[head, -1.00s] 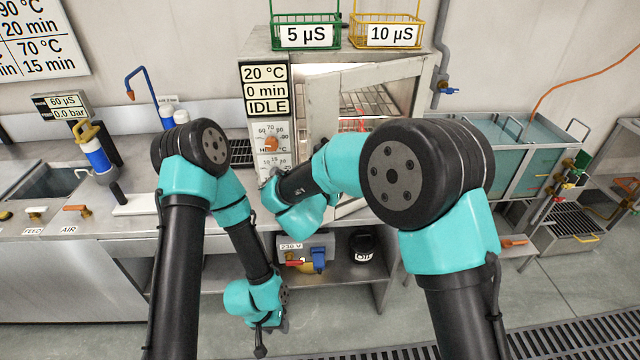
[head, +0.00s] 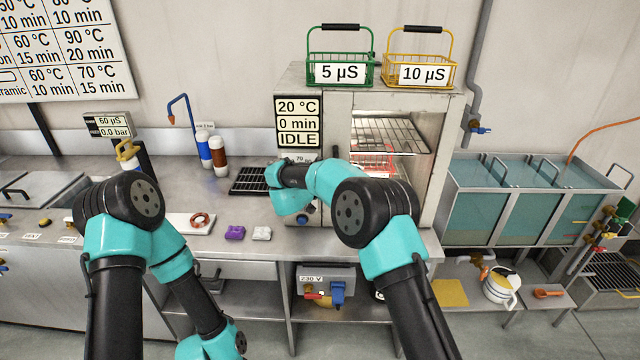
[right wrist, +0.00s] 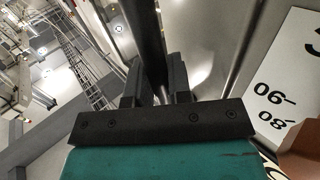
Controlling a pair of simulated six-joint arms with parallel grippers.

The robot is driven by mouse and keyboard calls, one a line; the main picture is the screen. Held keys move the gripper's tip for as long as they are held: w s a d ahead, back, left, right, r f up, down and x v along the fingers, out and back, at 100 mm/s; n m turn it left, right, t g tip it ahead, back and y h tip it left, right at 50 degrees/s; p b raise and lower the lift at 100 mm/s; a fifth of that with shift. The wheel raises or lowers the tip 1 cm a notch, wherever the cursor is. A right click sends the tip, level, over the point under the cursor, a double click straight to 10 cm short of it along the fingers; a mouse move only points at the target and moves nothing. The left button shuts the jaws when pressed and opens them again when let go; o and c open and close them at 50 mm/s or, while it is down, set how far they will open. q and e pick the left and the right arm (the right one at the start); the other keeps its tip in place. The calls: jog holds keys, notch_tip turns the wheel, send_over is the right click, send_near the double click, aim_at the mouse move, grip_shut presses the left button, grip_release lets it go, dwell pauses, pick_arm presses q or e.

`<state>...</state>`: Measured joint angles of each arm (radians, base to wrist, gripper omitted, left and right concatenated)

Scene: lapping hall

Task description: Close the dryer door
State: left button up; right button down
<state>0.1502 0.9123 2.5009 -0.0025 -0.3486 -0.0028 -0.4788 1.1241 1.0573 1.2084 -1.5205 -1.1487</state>
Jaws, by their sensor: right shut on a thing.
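The dryer (head: 460,92) is a grey metal cabinet with its chamber open and wire racks (head: 390,135) inside. Its door (head: 337,115) stands open at the left side of the opening, seen at a steep angle, and my right arm covers its lower part. In the right wrist view my right gripper (right wrist: 158,92) is shut on a dark bar (right wrist: 148,35), which looks like the door handle, beside a grey metal surface. In the head view that gripper is hidden behind my wrist. My left arm reaches down past the bottom edge, its gripper out of view.
A green basket (head: 340,88) and a yellow basket (head: 420,86) stand on the dryer. The control panel (head: 298,121) is left of the door. Bottles (head: 219,155), a black rack (head: 250,180) and small blocks (head: 235,232) sit on the counter. Water tanks (head: 525,215) stand at right.

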jog(key=shift+w+r, duration=0.15)
jog(key=shift+w, duration=0.2)
jog(key=shift+d, duration=0.1)
jog(key=c, duration=1.1)
grip_release()
jog(key=shift+w+a, duration=0.1)
jog(key=shift+a, duration=0.1)
jog(key=shift+o, duration=0.2)
jog(key=v, duration=1.7)
jog(key=shift+s, duration=0.25)
